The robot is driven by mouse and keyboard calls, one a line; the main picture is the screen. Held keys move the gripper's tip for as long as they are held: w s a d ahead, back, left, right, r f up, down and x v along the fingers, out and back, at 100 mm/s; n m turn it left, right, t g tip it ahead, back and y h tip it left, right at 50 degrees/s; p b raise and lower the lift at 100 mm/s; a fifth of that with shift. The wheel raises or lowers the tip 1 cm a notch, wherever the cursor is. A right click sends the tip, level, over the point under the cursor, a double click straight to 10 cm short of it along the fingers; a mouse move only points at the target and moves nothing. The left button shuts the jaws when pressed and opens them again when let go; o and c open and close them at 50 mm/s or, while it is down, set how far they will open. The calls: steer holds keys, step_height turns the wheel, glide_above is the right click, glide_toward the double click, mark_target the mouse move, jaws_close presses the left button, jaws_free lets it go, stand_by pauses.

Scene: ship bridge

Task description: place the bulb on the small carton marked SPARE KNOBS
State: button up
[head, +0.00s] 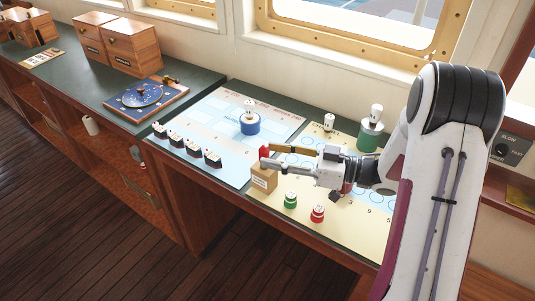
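The small carton (263,182) is a brown box with a pale label on its front, too small to read here. It stands on the counter at the near edge of the charts. My gripper (267,156) points left just above the carton, its two fingers apart. A small red thing (264,151), perhaps the bulb, shows at the fingertips. The lower finger hides its underside, so I cannot tell if it is gripped or touches the carton.
A green piece (290,200) and a red piece (317,213) stand right of the carton. White-topped pieces stand on a blue base (250,124) and a green base (370,137); another white piece (329,122) stands between. Several small ship models (194,147) line the left chart.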

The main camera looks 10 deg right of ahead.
step_height(320, 180, up, 7)
stand_by(0.5)
steer(key=shift+w+a, duration=0.1)
steer(key=shift+w, duration=0.05)
stand_by(0.4)
steer(key=w+d+r+m+t+h, duration=0.4)
steer(key=w+d+r+t+h, duration=0.15)
steer(key=h, duration=0.35)
steer(key=s+d+r+m+g+h, duration=0.25)
steer(key=s+d+m+h, duration=0.35)
steer(key=s+h, duration=0.5)
steer(key=s+a+f+m+g+y, duration=0.1)
steer(key=s+a+f+g+y, duration=0.1)
steer(key=s, duration=1)
steer(key=s+a+f+m+g+y, duration=0.1)
steer(key=s+a+f, duration=0.4)
steer(key=s, duration=0.6)
steer(key=a+g+y, duration=0.1)
steer(key=g, duration=0.1)
steer(key=shift+s+g+y, duration=0.4)
